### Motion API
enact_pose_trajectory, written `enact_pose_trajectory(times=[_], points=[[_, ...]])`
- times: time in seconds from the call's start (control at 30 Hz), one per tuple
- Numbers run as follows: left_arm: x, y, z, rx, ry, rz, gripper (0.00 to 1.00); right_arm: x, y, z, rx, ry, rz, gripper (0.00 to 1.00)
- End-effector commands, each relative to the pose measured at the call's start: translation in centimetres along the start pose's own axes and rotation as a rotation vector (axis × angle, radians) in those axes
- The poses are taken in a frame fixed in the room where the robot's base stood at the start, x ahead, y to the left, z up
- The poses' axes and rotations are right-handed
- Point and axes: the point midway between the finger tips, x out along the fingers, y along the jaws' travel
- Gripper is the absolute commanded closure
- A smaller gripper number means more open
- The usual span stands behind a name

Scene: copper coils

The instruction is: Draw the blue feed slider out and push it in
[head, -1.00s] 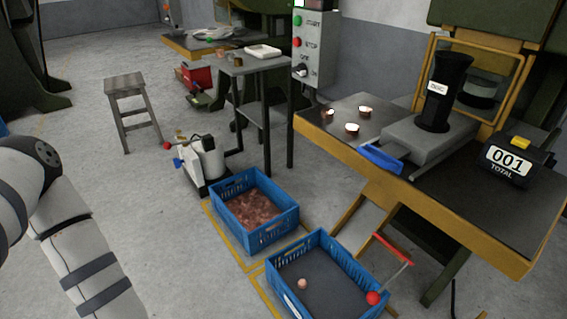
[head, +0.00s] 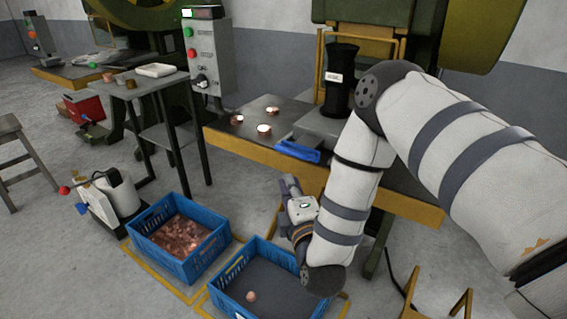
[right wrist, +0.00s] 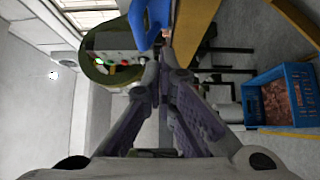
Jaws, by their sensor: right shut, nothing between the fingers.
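The blue feed slider (head: 297,151) sticks out at the front edge of the press table, below the grey block (head: 322,127) that carries the black feed cup. My right gripper (head: 289,183) is below and in front of it, pointing up, with a gap between. In the right wrist view the fingers (right wrist: 164,70) are shut and empty, and the blue slider (right wrist: 148,20) shows just beyond their tips. My right arm covers the right part of the table. My left gripper is out of view.
The press table (head: 250,152) has a yellow front edge and several small copper pieces on top. A blue crate of copper pieces (head: 178,238) and a nearly empty blue crate (head: 262,286) stand on the floor below. A side table (head: 142,88) stands left.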

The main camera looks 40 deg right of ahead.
Motion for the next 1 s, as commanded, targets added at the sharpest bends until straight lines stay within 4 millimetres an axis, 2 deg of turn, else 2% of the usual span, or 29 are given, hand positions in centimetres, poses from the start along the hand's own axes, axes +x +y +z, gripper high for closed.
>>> enact_pose_trajectory(times=[0.1,0.27,0.4,0.6,1.0], points=[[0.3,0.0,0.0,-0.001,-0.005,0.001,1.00,2.7,-0.1,0.1,0.002,-0.003,0.003,1.00],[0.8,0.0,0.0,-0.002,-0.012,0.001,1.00,6.1,-0.2,0.1,0.002,-0.002,0.000,1.00],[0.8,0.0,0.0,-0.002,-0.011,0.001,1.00,7.8,-0.1,1.7,0.000,-0.002,-0.002,1.00],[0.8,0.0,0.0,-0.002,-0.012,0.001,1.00,8.9,-0.1,2.8,0.000,0.001,-0.003,1.00],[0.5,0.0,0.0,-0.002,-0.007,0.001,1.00,9.4,-0.1,3.3,-0.005,0.002,-0.002,1.00]])
